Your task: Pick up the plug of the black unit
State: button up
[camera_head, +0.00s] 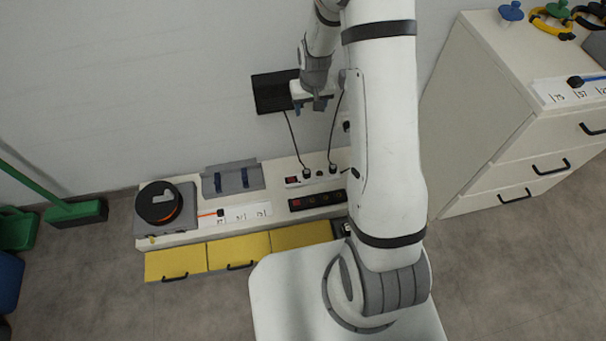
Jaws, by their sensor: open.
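The black unit (268,93) is a flat dark box on the wall, left of my arm. My gripper (309,106) is open and appears empty. In the picture it overlaps the unit's right edge, well above both plugs; its distance from the wall is unclear.
The low cabinet (180,239) has yellow drawers. On it are a round black device (160,203), a grey holder (233,180), white labelled cards (248,212) and a black strip (317,201). A tall drawer cabinet (480,120) stands right. My arm hides the low cabinet's right end.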

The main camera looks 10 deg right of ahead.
jog(key=b, duration=0.6)
send_over(307, 172)
notch_tip(307, 172, down, 21)
jog(key=f+b, duration=0.1)
jog(key=f, duration=0.4)
jog(key=f+b, duration=0.1)
jog(key=f, duration=0.4)
jog(key=f+b, duration=0.2)
jog(key=f, duration=0.3)
jog(key=shift+s+a+f, duration=0.1)
jog(key=shift+s+f, duration=0.05)
jog(key=shift+s, duration=0.25)
jog(key=f+b, duration=0.1)
jog(key=f, duration=0.1)
jog(key=w+f+b, duration=0.1)
jog(key=f+b, duration=0.1)
jog(key=f, duration=0.1)
jog(key=shift+f, duration=0.15)
jog(key=shift+c, duration=0.6)
jog(key=c, duration=1)
